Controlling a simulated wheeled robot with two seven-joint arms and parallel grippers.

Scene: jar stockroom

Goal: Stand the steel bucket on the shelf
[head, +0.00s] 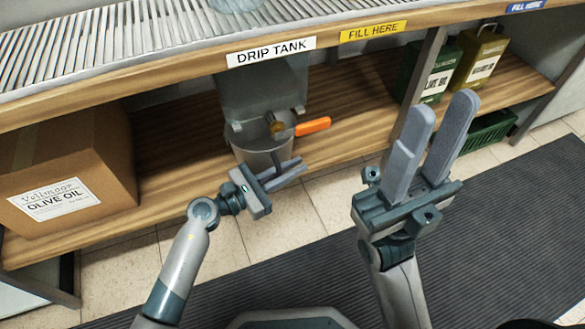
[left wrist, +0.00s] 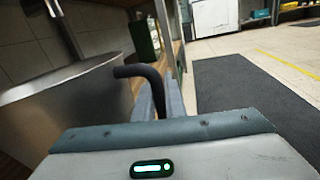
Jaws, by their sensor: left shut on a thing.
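The steel bucket (head: 244,150) is at the lower shelf's front edge, below the tap (head: 275,125) of the grey drip tank (head: 262,88). Its open rim faces up and the tap overlaps it. My left gripper (head: 298,166) is at the bucket's near right side, shut on its dark handle (left wrist: 150,75). In the left wrist view the bucket (left wrist: 75,110) fills the left, beside the fingers. I cannot tell whether its base touches the shelf (head: 340,125). My right gripper (head: 443,108) is open and empty, to the right, in front of the shelf.
An orange tap lever (head: 313,126) sticks out to the right. A cardboard olive oil box (head: 85,155) stands on the shelf at left. A green tin (head: 432,75), a yellow tin (head: 480,58) and a green crate (head: 487,132) are at right. A slatted counter (head: 150,40) overhangs the shelf.

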